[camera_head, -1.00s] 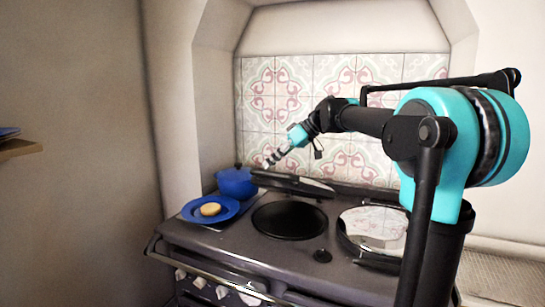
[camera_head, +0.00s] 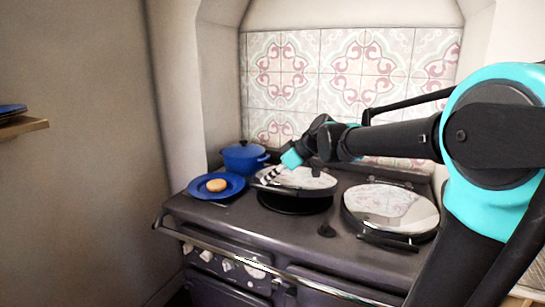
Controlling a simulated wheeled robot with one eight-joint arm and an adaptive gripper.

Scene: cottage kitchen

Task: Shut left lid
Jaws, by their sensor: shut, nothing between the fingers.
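The left lid (camera_head: 305,179) of the range cooker is a round, shiny metal cover. It hangs low and slightly tilted over the black left hotplate (camera_head: 295,206), with a dark gap between them at the front. My gripper (camera_head: 268,176) is shut and empty, at the left edge of the left lid. It appears to touch the lid's top, but the exact contact is too small to tell. The right lid (camera_head: 390,203) lies flat and closed.
A blue plate (camera_head: 232,190) with a round tan food item (camera_head: 216,185) sits left of the left hotplate. A blue pot (camera_head: 243,157) stands behind it. The tiled wall (camera_head: 340,65) is at the back. A rail (camera_head: 235,250) runs along the cooker's front.

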